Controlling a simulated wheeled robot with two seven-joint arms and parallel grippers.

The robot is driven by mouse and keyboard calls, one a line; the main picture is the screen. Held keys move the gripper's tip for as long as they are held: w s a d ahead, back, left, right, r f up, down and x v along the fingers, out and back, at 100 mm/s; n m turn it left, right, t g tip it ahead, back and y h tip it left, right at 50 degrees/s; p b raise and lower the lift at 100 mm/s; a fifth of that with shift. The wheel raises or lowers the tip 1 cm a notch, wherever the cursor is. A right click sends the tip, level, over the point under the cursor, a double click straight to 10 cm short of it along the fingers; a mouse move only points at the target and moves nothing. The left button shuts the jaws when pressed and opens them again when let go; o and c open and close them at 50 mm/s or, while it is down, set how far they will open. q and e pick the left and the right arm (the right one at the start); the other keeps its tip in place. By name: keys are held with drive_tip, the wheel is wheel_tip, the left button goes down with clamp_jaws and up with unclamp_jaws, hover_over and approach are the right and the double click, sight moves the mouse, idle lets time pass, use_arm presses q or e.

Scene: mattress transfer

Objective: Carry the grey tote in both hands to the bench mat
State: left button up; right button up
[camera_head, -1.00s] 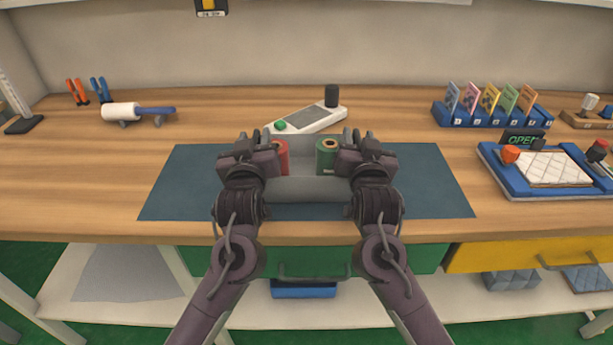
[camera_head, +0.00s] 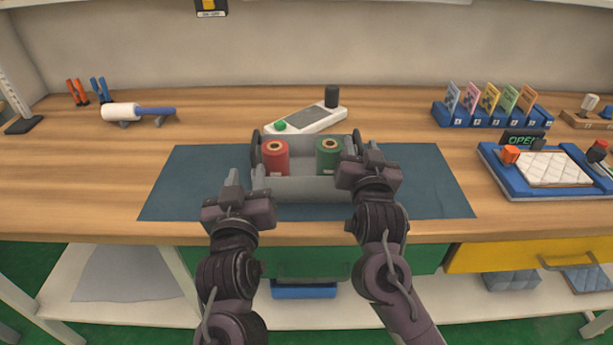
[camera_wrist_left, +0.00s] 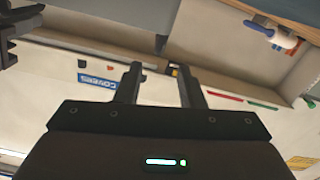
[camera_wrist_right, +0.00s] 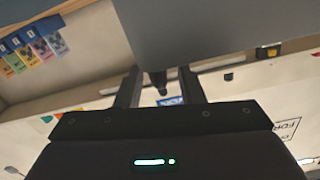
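The grey tote (camera_head: 308,188) sits upright on the blue-grey bench mat (camera_head: 182,195). A red spool (camera_head: 274,158) and a green spool (camera_head: 328,155) stand inside it. My left gripper (camera_head: 246,180) is open and empty, in front of the tote's left end and apart from it. My right gripper (camera_head: 361,158) is at the tote's right end, partly covering it. In the right wrist view its fingers (camera_wrist_right: 160,80) stand apart, with the tote's grey wall (camera_wrist_right: 215,25) close above them. The left wrist view shows nothing between the left fingers (camera_wrist_left: 158,75).
A white device with a green button (camera_head: 305,118) lies just behind the tote. A blue tray with a white quilted pad (camera_head: 553,168) lies right of the mat, and a blue card rack (camera_head: 490,118) behind that. A white roller (camera_head: 122,112) is at the back left. The mat's left part is clear.

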drive_tip(key=s, duration=0.9)
